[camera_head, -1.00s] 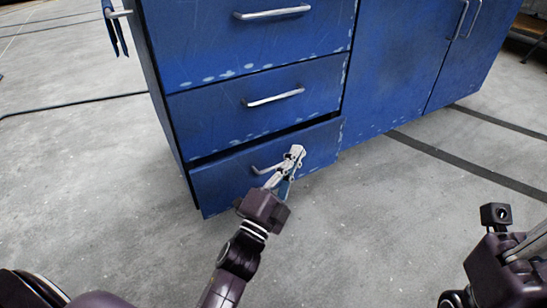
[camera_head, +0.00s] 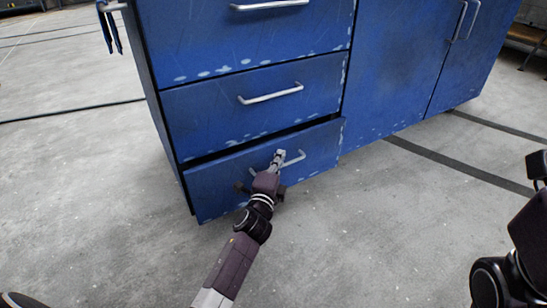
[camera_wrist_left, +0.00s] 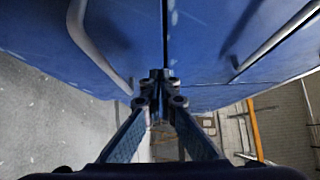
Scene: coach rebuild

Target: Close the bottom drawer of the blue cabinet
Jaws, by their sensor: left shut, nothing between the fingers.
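The blue cabinet (camera_head: 392,75) fills the upper part of the head view. Its bottom drawer (camera_head: 222,181) stands slightly open, with a dark gap along its top edge. My left gripper (camera_head: 279,157) is shut and empty at the drawer's front, by the bottom handle (camera_head: 295,160), part of which it hides. I cannot tell whether it touches the drawer. In the left wrist view the shut fingertips (camera_wrist_left: 160,76) point at the blue fronts, at a dark seam between them, with a handle (camera_wrist_left: 90,45) to the left. My right gripper is not in view; only part of my right arm shows.
The middle drawer (camera_head: 215,108) and top drawer look shut. A dark cable (camera_head: 70,112) and dark floor strips (camera_head: 460,165) lie on the grey floor, which is clear in front of the cabinet.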

